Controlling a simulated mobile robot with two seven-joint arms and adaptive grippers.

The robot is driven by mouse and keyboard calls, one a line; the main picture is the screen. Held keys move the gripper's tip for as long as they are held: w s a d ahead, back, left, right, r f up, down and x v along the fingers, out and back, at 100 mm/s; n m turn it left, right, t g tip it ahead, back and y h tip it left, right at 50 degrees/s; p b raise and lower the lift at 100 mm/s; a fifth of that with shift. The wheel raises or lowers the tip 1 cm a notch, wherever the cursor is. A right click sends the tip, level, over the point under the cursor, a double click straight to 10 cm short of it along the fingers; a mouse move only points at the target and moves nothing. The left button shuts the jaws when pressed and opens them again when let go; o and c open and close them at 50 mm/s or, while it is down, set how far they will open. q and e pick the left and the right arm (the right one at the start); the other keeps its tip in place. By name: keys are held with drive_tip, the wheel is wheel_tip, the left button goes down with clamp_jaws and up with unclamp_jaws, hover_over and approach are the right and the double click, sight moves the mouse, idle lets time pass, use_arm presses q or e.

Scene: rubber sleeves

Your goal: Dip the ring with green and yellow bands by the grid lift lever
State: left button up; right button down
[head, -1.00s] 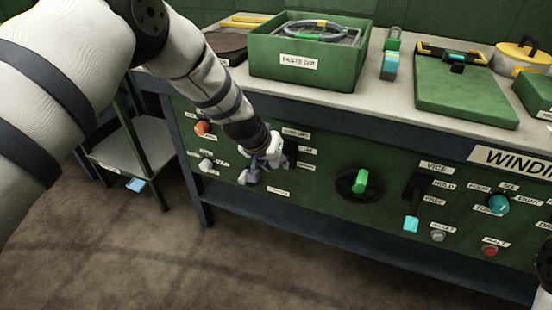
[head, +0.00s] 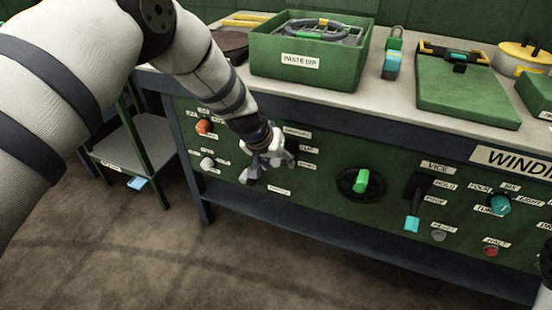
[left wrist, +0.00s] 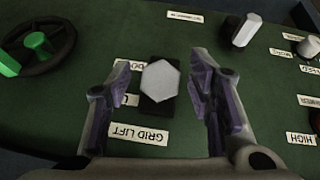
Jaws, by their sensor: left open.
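The ring (head: 298,24), dark with green and yellow bands, is in the green box labelled PASTE DIP (head: 306,78), at the wire grid in it. How far it sits in the paste cannot be told. The grid lift lever shows in the left wrist view as a pale hexagonal knob (left wrist: 160,81) on a dark slot plate, above the GRID LIFT label (left wrist: 140,134). My left gripper (head: 265,172) is at the front panel, open. In the left wrist view its fingers (left wrist: 165,95) stand either side of the knob, apart from it. In the head view the gripper hides the lever.
A green plate (head: 468,95) lies on the bench.

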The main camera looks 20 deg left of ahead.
use_arm(q)
drive_tip(key=v, duration=1.2)
drive_tip(key=s+a+f+g+y+p, duration=0.1)
drive_tip(key=s+f+g+p, duration=0.15)
drive_tip(key=s+f, duration=1.35)
drive_tip(key=s+f+g, duration=0.1)
drive_tip(key=s+g, duration=0.1)
drive_tip(key=s, duration=1.3)
drive_tip(key=s+f+g+p, duration=0.1)
drive_tip(key=s+g, duration=0.2)
drive_tip(key=s, duration=1.3)
drive_tip(key=shift+a+f+g, duration=0.2)
drive_tip(key=shift+f+g, duration=0.15)
drive_tip(key=shift+f, duration=0.05)
use_arm(e)
drive_tip(key=w+r+t, duration=0.1)
drive_tip(key=w+r, duration=0.3)
drive_tip(key=shift+w+r+t, duration=0.2)
drive_tip(key=shift+r+t, duration=0.1)
drive_tip(key=shift+t, duration=0.1)
